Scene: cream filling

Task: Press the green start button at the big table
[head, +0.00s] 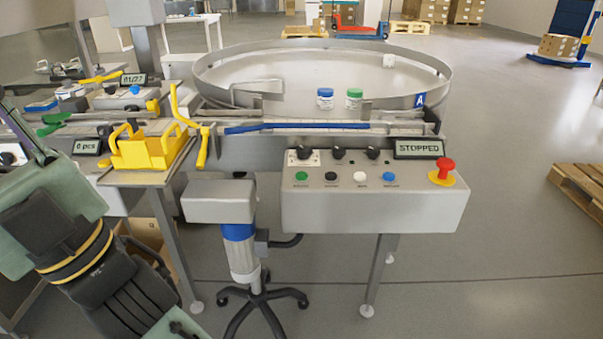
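The green button (301,176) is the leftmost in a row on the front of a grey control box (375,212). The box stands in front of the big round table (225,98). A black button (331,176), a white button (360,176) and a blue button (389,176) follow to its right. The labels under them are too small to read surely. A display (418,149) on the box reads "STOPPED". My arm shows at the lower left, well away from the green button. I cannot make out my gripper's fingers in this view.
A red mushroom button (445,166) on a yellow base is at the box's right. Black knobs (338,153) sit above the buttons. A grey box on a wheeled stand (240,250) stands left of it. Two jars (325,99) are on the round table.

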